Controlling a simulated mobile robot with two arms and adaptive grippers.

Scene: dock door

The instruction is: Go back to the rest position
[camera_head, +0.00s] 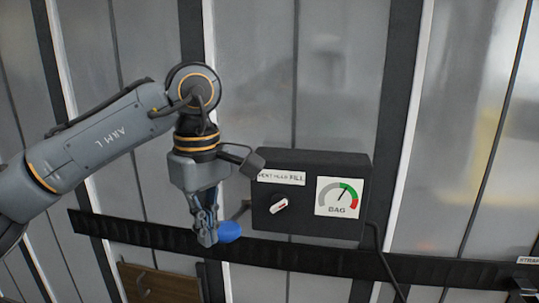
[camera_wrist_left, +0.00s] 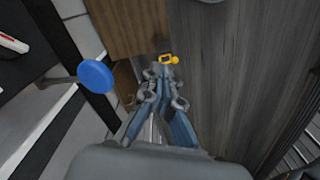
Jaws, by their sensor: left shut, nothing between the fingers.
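My left gripper (camera_head: 207,236) is shut and empty, pointing down in front of the dark rail. In the head view it hangs left of the black control box (camera_head: 310,230), just beside a blue round knob (camera_head: 229,231) and overlapping its left edge. In the left wrist view the shut fingers (camera_wrist_left: 160,75) show in the middle. The blue knob (camera_wrist_left: 96,77) is to their left there, with a visible gap. My right gripper is in neither view.
The box carries a dial (camera_head: 339,197) marked BAG, its needle near the green, and a white selector switch (camera_head: 279,206). A dark rail (camera_head: 440,268) runs across the grey panelled wall. A brown wooden piece (camera_head: 160,285) is below. A small yellow part (camera_wrist_left: 169,59) lies beyond the fingertips.

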